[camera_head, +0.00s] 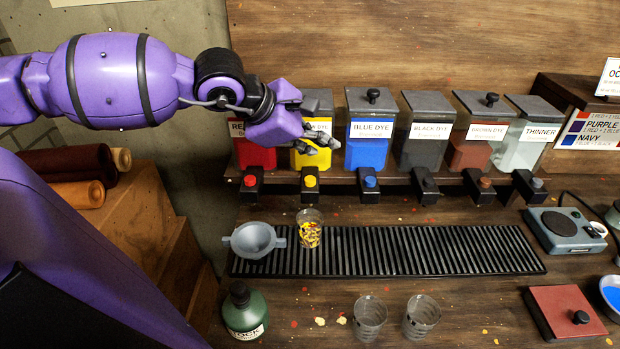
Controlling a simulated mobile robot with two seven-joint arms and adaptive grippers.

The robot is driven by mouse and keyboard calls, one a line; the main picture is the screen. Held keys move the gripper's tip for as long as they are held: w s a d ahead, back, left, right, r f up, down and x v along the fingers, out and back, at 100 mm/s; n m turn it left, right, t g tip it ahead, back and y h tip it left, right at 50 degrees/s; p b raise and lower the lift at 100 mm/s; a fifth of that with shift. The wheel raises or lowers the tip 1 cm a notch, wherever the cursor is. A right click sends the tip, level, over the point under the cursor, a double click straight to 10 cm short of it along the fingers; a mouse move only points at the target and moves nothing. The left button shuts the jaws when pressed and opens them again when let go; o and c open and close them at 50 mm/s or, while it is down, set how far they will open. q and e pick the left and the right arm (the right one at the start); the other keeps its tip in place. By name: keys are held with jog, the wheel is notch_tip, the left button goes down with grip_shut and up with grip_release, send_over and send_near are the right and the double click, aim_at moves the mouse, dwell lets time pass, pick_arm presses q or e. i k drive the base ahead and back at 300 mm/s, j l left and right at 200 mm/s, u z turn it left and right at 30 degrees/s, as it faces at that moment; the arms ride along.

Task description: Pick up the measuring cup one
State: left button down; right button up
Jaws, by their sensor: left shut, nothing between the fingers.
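A clear measuring cup (310,229) with yellow and red specks stands upright at the left end of the black slatted drip grate (430,250). Two more clear cups stand at the front, one on the left (369,318) and one on the right (421,316). I cannot tell which is the measuring cup one. My left gripper (327,147) is shut and empty, in front of the yellow dye container and above the cup on the grate, apart from it. My right gripper is not in view.
Dye dispensers, with the blue one (368,138) in the middle, line the back. A grey bowl (254,241) sits beside the speckled cup. A green bottle (244,312) stands front left. A scale (566,234) and a red lidded box (565,312) are on the right.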

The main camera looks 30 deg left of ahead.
aim_at(309, 221)
jog(key=k+l, duration=0.75)
jog(key=k, duration=0.1)
